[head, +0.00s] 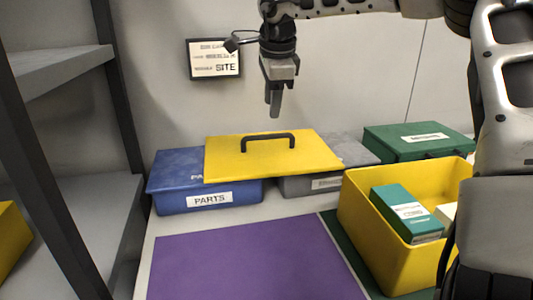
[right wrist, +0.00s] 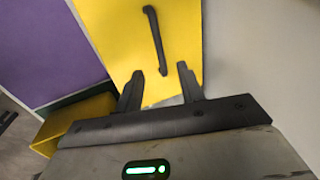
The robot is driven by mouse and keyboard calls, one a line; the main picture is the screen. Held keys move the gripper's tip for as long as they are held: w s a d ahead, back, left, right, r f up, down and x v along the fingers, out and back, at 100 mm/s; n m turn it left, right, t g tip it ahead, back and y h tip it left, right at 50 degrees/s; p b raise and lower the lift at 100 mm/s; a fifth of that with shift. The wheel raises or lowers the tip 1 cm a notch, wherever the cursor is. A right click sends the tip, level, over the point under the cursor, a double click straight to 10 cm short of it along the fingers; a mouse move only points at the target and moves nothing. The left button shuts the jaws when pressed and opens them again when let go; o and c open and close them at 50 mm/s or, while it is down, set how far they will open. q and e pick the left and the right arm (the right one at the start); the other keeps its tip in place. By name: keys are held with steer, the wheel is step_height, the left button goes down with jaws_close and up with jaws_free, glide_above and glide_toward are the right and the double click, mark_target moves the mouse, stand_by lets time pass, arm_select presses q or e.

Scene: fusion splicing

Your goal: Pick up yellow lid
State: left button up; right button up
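The yellow lid (head: 225,160) is a flat plate with a dark bar handle (head: 268,141) on top. It rests across the blue box labelled PARTS (head: 180,195) and a grey box (head: 352,152). In the right wrist view the lid (right wrist: 116,35) fills the upper middle, with its handle (right wrist: 155,40) beyond the fingertips. My right gripper (head: 274,108) points down above the lid, apart from the handle. Its two fingers (right wrist: 160,82) are spread with nothing between them. My left gripper is not in the head view.
A yellow bin (head: 372,232) holding a green-and-white carton (head: 405,212) stands at the right. A green case (head: 410,143) is behind it. A purple mat (head: 250,262) lies clear in front. A shelf rack (head: 60,165) stands at the left; a wall sign (head: 214,59) hangs behind.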

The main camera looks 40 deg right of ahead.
mark_target(268, 137)
steer(key=x, duration=0.8)
steer(key=shift+a+f, duration=0.15)
steer(key=shift+f, duration=0.05)
jaws_close()
